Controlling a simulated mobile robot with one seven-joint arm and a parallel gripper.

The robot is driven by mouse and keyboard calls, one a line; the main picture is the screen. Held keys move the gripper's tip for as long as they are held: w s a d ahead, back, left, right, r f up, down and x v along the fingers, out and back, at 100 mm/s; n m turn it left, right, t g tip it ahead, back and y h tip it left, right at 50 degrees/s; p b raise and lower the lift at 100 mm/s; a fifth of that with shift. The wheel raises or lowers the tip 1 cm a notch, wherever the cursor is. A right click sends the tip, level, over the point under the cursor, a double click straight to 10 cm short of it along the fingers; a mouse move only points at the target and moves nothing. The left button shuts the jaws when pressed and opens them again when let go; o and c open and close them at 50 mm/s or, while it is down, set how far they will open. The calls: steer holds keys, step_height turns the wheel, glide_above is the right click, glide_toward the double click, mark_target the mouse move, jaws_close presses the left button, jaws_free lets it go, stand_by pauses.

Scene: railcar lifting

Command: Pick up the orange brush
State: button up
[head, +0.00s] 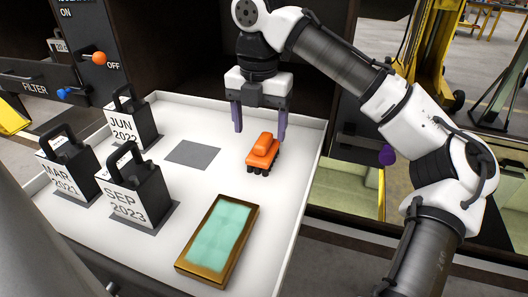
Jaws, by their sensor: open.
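The orange brush (263,151) lies on the white tray (165,104), right of the tray's middle. It has an orange body above a dark underside. My gripper (259,122) hangs just above and behind the brush, with its two purple fingers spread apart and pointing down. The right finger shows close to the brush's upper right end; I cannot tell whether it touches. Nothing shows between the fingers at their height.
Black weights with handles, labelled JUN 2022 (133,122), MAR 2021 (68,174) and SEP 2023 (137,190), stand at left. A brown-framed green pad (217,241) lies in front. A bare grey square (193,154) is left of the brush. The tray has raised edges.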

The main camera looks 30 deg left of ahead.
mark_target(263, 138)
steer(key=shift+w+d+f+p, duration=0.1)
steer(key=shift+w+f+p, duration=0.1)
steer(key=shift+f, duration=0.6)
steer(key=shift+w+d+f+p, duration=0.1)
steer(key=shift+f+p, duration=0.1)
steer(key=shift+f, duration=0.55)
steer(key=shift+w+d+f+p, duration=0.1)
steer(key=shift+f+p, duration=0.1)
steer(key=shift+f, duration=1.2)
steer(key=c, duration=1.1)
